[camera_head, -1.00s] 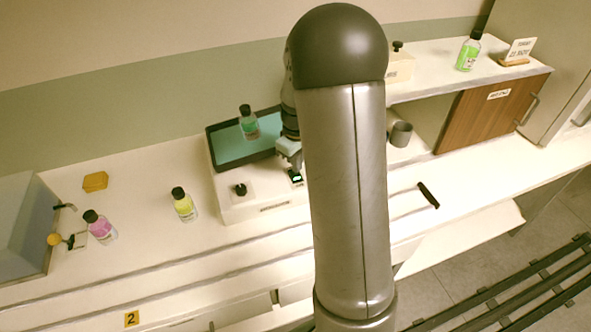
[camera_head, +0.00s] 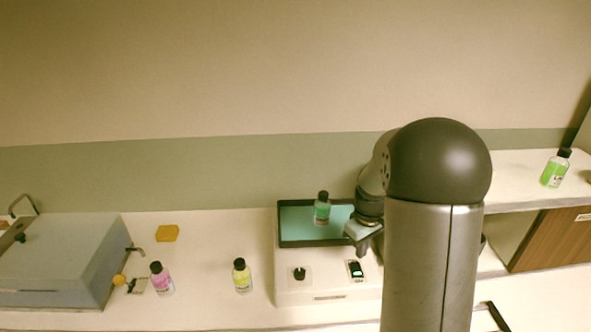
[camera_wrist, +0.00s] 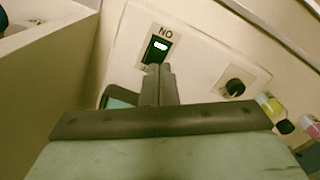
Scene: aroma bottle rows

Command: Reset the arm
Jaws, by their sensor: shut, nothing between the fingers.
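My gripper (camera_head: 364,243) hangs above the front right part of a white device in the head view. In the wrist view its fingers (camera_wrist: 159,84) are together with nothing between them. Just beyond the fingertips in that view is a black switch (camera_wrist: 156,50) on a plate lettered "NO"; in the head view the switch (camera_head: 356,269) lies just below the gripper. I cannot tell whether the fingers touch it. The device has a dark tray (camera_head: 300,242) with a teal surface, where a green bottle (camera_head: 322,209) stands upright, and a black knob (camera_head: 299,274).
A yellow bottle (camera_head: 242,276) and a pink bottle (camera_head: 161,279) stand left of the device. A yellow block (camera_head: 167,233) lies behind them. A grey box (camera_head: 62,262) with a tap is at far left. A bright green bottle (camera_head: 556,169) stands on the right shelf.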

